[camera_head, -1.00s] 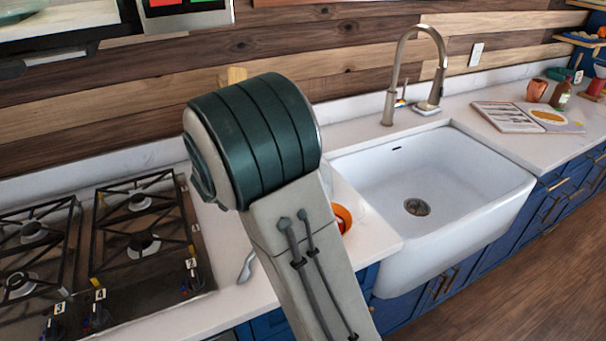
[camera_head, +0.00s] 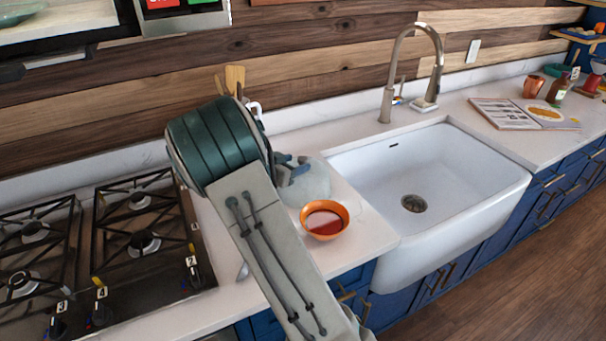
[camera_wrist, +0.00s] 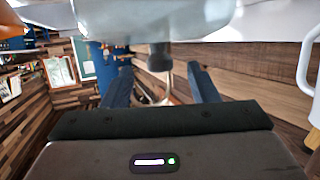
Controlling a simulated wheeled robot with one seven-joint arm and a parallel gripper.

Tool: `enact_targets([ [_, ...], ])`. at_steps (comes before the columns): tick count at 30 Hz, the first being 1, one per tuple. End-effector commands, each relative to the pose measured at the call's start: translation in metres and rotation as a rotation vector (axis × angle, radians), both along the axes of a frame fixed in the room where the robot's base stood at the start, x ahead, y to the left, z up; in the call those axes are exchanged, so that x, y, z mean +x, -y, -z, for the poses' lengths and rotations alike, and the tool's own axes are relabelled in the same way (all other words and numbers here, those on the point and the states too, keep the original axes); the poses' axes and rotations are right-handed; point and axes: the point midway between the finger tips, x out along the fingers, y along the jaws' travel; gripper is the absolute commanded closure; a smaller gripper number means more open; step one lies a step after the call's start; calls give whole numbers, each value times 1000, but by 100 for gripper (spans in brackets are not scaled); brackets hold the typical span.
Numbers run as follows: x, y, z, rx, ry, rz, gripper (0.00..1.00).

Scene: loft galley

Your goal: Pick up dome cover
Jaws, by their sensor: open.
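The dome cover (camera_head: 313,186) is a pale grey, rounded lid on the white counter, between the stove and the sink. My arm hides part of its left side. In the wrist view the dome cover (camera_wrist: 150,18) fills the top middle, with a dark knob sticking out of it. My gripper (camera_head: 290,165) is at the top of the cover. In the wrist view my gripper (camera_wrist: 162,78) is open, with one finger on each side of the knob. I cannot tell whether either finger touches it.
An orange bowl (camera_head: 325,235) with red contents stands just in front of the cover. Wooden utensils (camera_head: 235,78) stand behind my arm. The white sink (camera_head: 460,175) is to the right, the gas stove (camera_head: 150,285) to the left. A white handle (camera_wrist: 306,62) shows at the wrist view's right.

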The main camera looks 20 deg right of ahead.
Motion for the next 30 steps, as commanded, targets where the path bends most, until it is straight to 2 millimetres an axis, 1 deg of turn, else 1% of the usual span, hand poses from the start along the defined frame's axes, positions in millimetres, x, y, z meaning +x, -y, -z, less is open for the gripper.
enact_targets([
  [3,5,15,7,-3,-3,3,46],
  [9,15,35,16,-1,-1,2,46],
  [17,17,38,18,1,0,0,46],
  [18,17,38,18,1,0,0,49],
  [20,17,38,18,1,0,0,66],
  [21,17,38,18,1,0,0,77],
  [22,17,38,18,1,0,0,85],
  [23,17,38,18,1,0,0,91],
  [30,17,38,17,0,0,0,91],
])
